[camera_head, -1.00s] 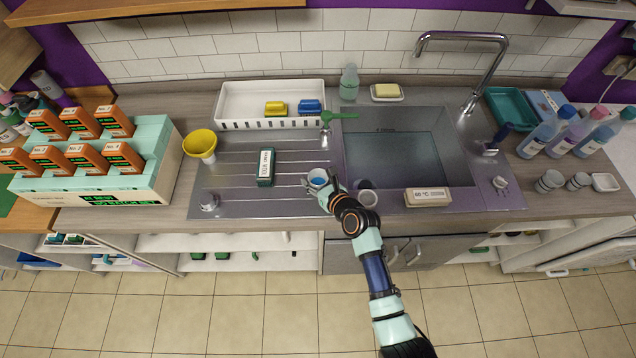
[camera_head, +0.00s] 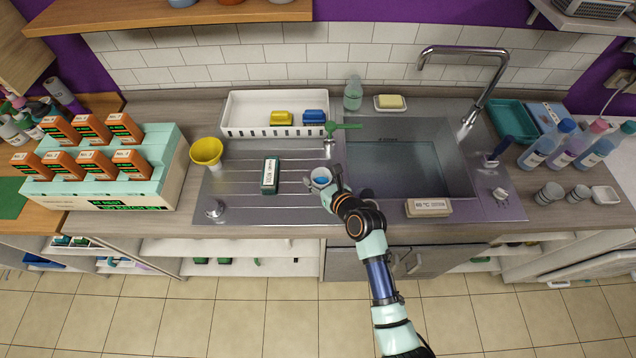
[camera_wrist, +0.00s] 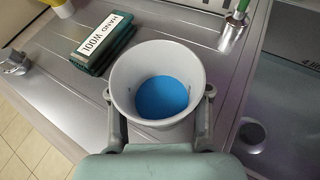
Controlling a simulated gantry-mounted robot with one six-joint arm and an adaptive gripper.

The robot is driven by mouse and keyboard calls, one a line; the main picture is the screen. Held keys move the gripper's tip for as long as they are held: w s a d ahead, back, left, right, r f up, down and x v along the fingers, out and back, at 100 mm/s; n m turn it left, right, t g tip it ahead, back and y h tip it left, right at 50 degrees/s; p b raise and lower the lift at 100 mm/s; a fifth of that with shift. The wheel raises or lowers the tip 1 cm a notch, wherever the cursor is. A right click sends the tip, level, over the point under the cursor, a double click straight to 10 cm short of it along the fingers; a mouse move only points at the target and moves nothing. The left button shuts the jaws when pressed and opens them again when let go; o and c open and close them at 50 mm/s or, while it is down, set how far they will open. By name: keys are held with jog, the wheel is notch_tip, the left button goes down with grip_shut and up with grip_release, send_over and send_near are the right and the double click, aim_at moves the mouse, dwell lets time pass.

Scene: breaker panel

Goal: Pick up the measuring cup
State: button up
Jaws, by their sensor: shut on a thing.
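The measuring cup (camera_wrist: 125,75) is a light grey cup with a bright blue inside bottom, seen from above in the wrist view. My gripper (camera_wrist: 160,115) is shut on it, one finger on each side of its wall. In the head view the cup (camera_head: 321,176) is over the right part of the steel drainboard, near the sink's left edge, at the end of my gripper (camera_head: 331,190). I cannot tell whether its base touches the drainboard.
A green "HAND WOOL" block (camera_head: 270,175) lies left of the cup. A yellow cup (camera_head: 207,151) stands further left. A white tray (camera_head: 245,130) holds yellow and blue items behind. The sink (camera_head: 400,165) is to the right, with a sponge-like block (camera_head: 428,208) at its front edge.

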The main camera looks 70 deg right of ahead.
notch_tip(320, 180, up, 15)
jog(key=p, duration=0.2)
jog(key=shift+f, duration=0.2)
dwell(0.4)
